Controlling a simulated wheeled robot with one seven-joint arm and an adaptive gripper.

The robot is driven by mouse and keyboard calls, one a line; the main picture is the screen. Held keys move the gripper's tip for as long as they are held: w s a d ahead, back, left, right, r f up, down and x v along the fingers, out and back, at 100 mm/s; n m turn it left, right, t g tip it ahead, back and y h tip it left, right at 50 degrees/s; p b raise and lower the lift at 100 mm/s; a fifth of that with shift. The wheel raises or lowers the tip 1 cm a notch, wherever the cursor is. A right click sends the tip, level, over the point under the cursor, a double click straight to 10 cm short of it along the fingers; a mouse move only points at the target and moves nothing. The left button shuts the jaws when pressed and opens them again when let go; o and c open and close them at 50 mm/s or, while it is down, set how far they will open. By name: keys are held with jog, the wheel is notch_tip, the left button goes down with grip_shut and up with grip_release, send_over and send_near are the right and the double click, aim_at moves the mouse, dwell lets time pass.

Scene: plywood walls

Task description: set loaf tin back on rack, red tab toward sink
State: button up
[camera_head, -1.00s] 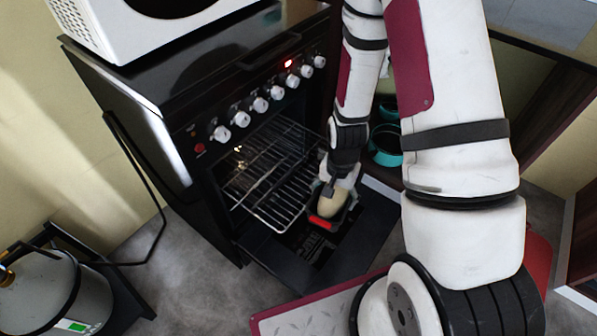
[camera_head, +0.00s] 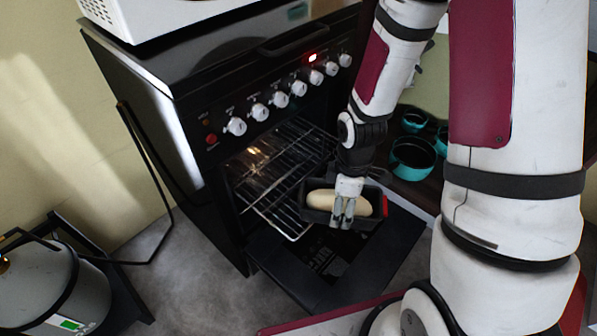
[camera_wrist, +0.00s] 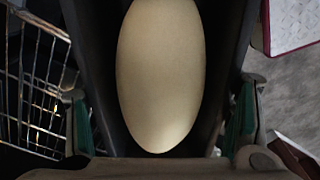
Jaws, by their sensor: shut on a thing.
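The dark loaf tin (camera_head: 318,214) holds a pale oval loaf (camera_head: 322,199). My gripper (camera_head: 344,208) is shut on the tin near its middle. The tin's long side runs left to right in the head view, with the red tab (camera_head: 385,207) at its right end. The wire rack (camera_head: 272,207) sticks partly out of the oven, left of the tin. The tin's left end overlaps the rack's edge in the picture; I cannot tell whether they touch. In the wrist view the loaf (camera_wrist: 160,75) lies between the fingers, with the rack (camera_wrist: 40,85) at left. I cannot make out a sink.
The black oven's door (camera_head: 305,275) hangs open below the tin. Oven knobs (camera_head: 280,99) line the front above the opening. Teal-rimmed pots (camera_head: 412,160) stand close to the right. A grey cylinder (camera_head: 55,290) stands at lower left.

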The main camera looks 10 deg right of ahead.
jog(key=n, duration=0.2)
jog(key=n+b, duration=0.1)
jog(key=n, duration=0.3)
jog(key=shift+s+a+f+b, duration=0.1)
jog(key=shift+a+b, duration=0.15)
jog(key=shift+b, duration=0.1)
jog(key=n+b, duration=0.1)
jog(key=n, duration=0.4)
jog(key=shift+s+a, duration=0.1)
jog(key=shift+s, duration=0.05)
jog(key=b, duration=0.5)
send_near(320, 171)
jog(key=shift+n, duration=0.3)
jog(key=s, duration=0.1)
jog(key=s+a+f, duration=0.1)
jog(key=s+f, duration=0.1)
jog(key=shift+s+a+f, duration=0.1)
jog(key=shift+a+f, duration=0.1)
jog(key=shift+a, duration=0.1)
jog(key=shift+f+b, duration=0.8)
jog(key=shift+f, duration=0.9)
jog(key=shift+f, duration=0.15)
jog(key=o, duration=1.3)
